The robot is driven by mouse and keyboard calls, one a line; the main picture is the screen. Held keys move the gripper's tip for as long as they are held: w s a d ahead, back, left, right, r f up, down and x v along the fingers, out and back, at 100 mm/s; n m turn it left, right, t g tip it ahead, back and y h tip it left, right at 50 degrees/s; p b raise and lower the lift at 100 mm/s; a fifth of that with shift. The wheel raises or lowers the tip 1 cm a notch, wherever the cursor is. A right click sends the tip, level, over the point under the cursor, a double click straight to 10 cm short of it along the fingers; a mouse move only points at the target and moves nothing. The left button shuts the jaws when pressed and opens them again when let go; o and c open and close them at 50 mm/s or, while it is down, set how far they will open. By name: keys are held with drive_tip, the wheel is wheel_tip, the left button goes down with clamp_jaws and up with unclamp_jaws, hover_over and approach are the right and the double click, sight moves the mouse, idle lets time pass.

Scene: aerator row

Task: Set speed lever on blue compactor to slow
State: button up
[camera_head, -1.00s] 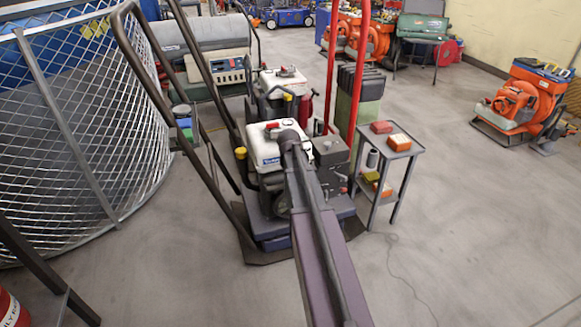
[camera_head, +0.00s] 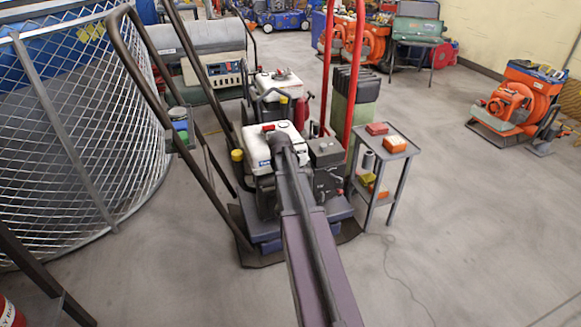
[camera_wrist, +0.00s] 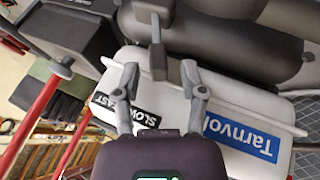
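The blue compactor (camera_head: 268,232) stands mid-floor in the head view, with a blue base, a white tank (camera_head: 257,147) and a dark engine. My arm covers part of it and hides my gripper there. In the wrist view, the white tank (camera_wrist: 222,104) carries a blue "Tarnvol" label (camera_wrist: 240,134) and a SLOW/FAST label (camera_wrist: 127,108). A dark grey lever (camera_wrist: 157,50) projects toward my gripper (camera_wrist: 159,75). The gripper is open, with one finger on each side of the lever's end.
A similar machine (camera_head: 276,84) stands behind. A grey side cart (camera_head: 396,152) with small boxes is close on the right. Red handle bars (camera_head: 354,75) rise behind the compactor, and dark handle bars (camera_head: 171,133) rise at its left. A wire mesh enclosure (camera_head: 90,130) fills the left.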

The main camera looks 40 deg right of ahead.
drive_tip(key=shift+s, duration=0.25)
drive_tip(key=shift+s+a+r, duration=0.1)
drive_tip(key=shift+s+a, duration=0.15)
drive_tip(key=shift+s, duration=0.15)
drive_tip(key=s+a+r+n+g+y+p, duration=0.15)
drive_tip(key=s+a, duration=0.35)
drive_tip(key=a, duration=0.7)
drive_tip(key=s+a+r+g+y+p, duration=0.1)
drive_tip(key=s+a+y+p, duration=0.15)
drive_tip(key=s+a, duration=0.7)
drive_tip(key=s+a+r+n+g+y+p, duration=0.1)
drive_tip(key=a+y+p, duration=0.15)
drive_tip(key=a, duration=1.25)
wheel_tip(320, 180, up, 37)
drive_tip(key=p, duration=3.7)
drive_tip(key=shift+a+r+h, duration=0.2)
drive_tip(key=shift+h, duration=0.15)
